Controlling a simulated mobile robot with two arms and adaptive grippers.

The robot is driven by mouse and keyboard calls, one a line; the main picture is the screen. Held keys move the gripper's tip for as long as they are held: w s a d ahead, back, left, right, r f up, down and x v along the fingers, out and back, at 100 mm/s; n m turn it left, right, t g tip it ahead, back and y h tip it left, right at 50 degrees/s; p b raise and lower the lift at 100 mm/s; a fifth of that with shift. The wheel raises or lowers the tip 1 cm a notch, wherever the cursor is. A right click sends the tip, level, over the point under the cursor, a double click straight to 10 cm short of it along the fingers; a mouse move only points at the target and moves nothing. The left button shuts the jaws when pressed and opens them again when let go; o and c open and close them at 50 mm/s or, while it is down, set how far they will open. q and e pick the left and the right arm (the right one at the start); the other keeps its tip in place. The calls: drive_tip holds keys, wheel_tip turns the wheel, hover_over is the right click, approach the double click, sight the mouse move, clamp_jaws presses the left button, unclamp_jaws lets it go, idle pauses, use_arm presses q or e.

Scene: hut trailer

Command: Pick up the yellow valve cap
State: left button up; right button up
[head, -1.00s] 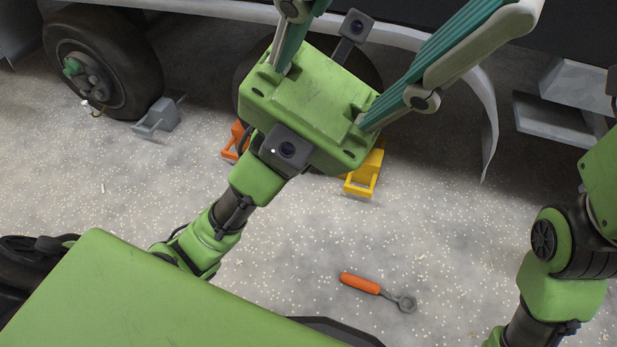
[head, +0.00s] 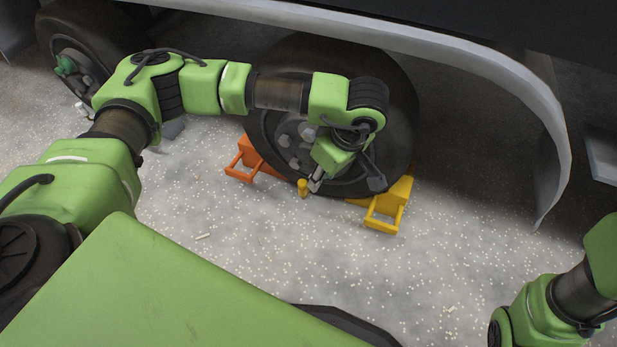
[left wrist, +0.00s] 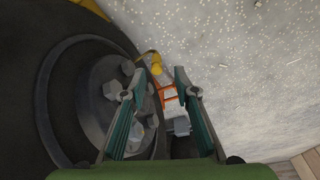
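The yellow valve cap (head: 303,188) is a small yellow cylinder low in front of the wheel (head: 400,110); I cannot tell whether it touches the tyre. My left gripper (head: 316,184) points down beside the wheel, just right of the cap. In the left wrist view, the fingers (left wrist: 158,76) are apart with nothing clearly held, and the cap (left wrist: 155,63) shows just beyond and between the tips. My right arm is at the lower right of the head view; its gripper is out of frame.
An orange chock (head: 250,160) stands left of the cap and a yellow chock (head: 385,208) right of it, both against the wheel. A curved grey fender (head: 480,45) hangs above. The speckled floor (head: 270,240) in front is open.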

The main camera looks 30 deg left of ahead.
sight(303, 183)
use_arm(q)
drive_tip(key=shift+y, duration=0.6)
drive_tip(key=w+a+f+b, duration=0.1)
drive_tip(key=f, duration=0.1)
drive_tip(key=a+f+b, duration=0.2)
drive_tip(key=w+a+f+b, duration=0.1)
drive_tip(key=a+f+b, duration=0.1)
drive_tip(key=f, duration=0.1)
drive_tip(key=shift+w+a, duration=0.25)
drive_tip(key=shift+w, duration=0.05)
drive_tip(key=shift+w+a+f, duration=0.1)
drive_tip(key=shift+a+f, duration=0.1)
drive_tip(key=shift+f, duration=0.25)
drive_tip(key=b+x, duration=0.5)
drive_tip(key=shift+w+d+f+b, duration=0.1)
drive_tip(key=shift+w+d+b, duration=0.15)
drive_tip(key=shift+b, duration=0.1)
drive_tip(key=c, duration=0.5)
